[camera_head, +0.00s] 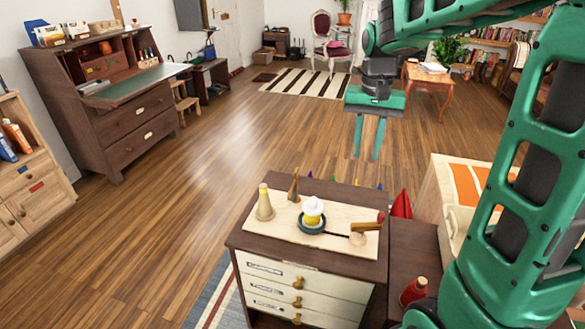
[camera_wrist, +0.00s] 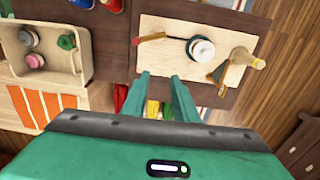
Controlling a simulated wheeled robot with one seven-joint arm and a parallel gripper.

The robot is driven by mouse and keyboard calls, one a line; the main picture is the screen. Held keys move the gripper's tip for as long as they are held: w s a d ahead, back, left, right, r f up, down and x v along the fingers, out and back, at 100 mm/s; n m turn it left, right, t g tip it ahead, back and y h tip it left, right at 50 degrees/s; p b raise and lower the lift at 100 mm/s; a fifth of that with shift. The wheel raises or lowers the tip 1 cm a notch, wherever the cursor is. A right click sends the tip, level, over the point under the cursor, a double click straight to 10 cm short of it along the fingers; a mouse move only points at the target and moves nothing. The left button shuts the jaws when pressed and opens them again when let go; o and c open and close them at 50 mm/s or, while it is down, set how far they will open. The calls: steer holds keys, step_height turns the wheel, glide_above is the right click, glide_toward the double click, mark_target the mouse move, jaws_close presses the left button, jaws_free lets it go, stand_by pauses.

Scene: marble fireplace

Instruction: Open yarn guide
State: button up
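A pale wooden board (camera_head: 330,240) lies on the small dark cabinet. On it stand a tan cone (camera_head: 264,206), a thin upright wooden piece (camera_head: 293,188), a white and yellow spool (camera_head: 313,209) in a dark round dish, and a wooden bar (camera_head: 367,227) at the right. I cannot tell which of these is the yarn guide. The wrist view shows the board (camera_wrist: 180,65), spool (camera_wrist: 203,50), bar (camera_wrist: 150,38) and cone (camera_wrist: 248,60). My gripper (camera_head: 366,156) is open and empty, raised above and beyond the cabinet's back edge. Its fingers (camera_wrist: 159,78) show a gap between them.
The cabinet has labelled drawers (camera_head: 297,283). A red bottle (camera_head: 413,291) stands at its right. The wrist view shows a pale tray (camera_wrist: 40,70) with several spools, and orange-striped cloth (camera_wrist: 50,103). Wooden floor (camera_head: 190,220) is clear to the left.

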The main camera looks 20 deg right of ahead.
steer(key=w+a+f, duration=0.2)
steer(key=w+a, duration=0.4)
steer(key=w, duration=0.3)
steer(key=w+a+f, duration=0.3)
steer(key=w+a, duration=0.4)
steer(key=w, duration=0.1)
step_height(320, 180, down, 10)
steer(key=shift+d+r, duration=0.1)
steer(key=shift+d, duration=0.05)
jaws_close()
steer(key=shift+w, duration=0.1)
stand_by(0.5)
